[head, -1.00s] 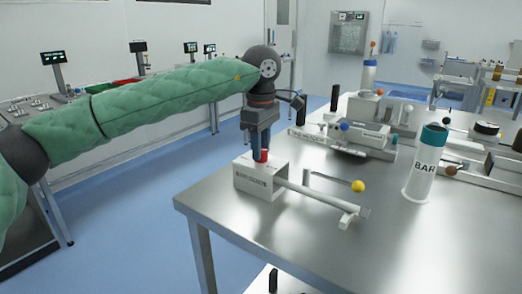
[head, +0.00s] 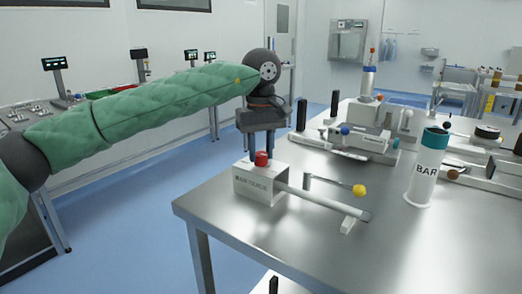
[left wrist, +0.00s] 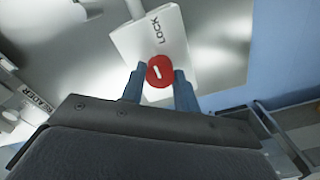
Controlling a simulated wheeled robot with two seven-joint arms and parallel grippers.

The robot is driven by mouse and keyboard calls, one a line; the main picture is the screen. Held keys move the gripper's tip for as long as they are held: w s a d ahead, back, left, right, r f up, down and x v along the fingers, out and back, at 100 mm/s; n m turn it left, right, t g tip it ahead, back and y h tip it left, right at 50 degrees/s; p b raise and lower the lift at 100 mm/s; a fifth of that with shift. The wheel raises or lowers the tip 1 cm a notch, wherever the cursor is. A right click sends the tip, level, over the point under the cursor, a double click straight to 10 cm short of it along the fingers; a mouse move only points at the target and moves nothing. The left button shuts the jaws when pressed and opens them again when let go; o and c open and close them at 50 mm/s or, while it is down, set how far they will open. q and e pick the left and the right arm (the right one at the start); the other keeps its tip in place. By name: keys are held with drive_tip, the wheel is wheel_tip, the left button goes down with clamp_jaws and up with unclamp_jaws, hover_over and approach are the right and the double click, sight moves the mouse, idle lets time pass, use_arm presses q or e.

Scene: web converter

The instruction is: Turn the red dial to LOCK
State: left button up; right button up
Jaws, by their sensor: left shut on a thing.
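The red dial (head: 261,159) sits on top of a white box (head: 246,184) near the table's corner. My left gripper (head: 261,151) points down at it from above. In the left wrist view, the gripper (left wrist: 159,78) is shut on the red dial (left wrist: 160,82), with one finger on each side. The dial's white mark (left wrist: 157,70) points roughly toward the printed LOCK label (left wrist: 158,30), at a slight tilt. The dial's underside is hidden. My right gripper is in neither view.
A white and teal BAR bottle (head: 427,168) stands farther right, with several white devices behind. The steel table (head: 300,240) is clear in front.

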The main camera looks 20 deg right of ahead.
sight(261, 153)
use_arm(q)
drive_tip(key=shift+w+r, duration=0.1)
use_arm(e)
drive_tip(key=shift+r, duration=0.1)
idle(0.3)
use_arm(q)
drive_tip(key=o, duration=1)
drive_tip(key=shift+c, duration=0.2)
drive_tip(key=shift+r, duration=0.3)
wheel_tip(261, 153, up, 7)
drive_tip(key=shift+f, duration=0.2)
drive_tip(key=shift+r, duration=0.25)
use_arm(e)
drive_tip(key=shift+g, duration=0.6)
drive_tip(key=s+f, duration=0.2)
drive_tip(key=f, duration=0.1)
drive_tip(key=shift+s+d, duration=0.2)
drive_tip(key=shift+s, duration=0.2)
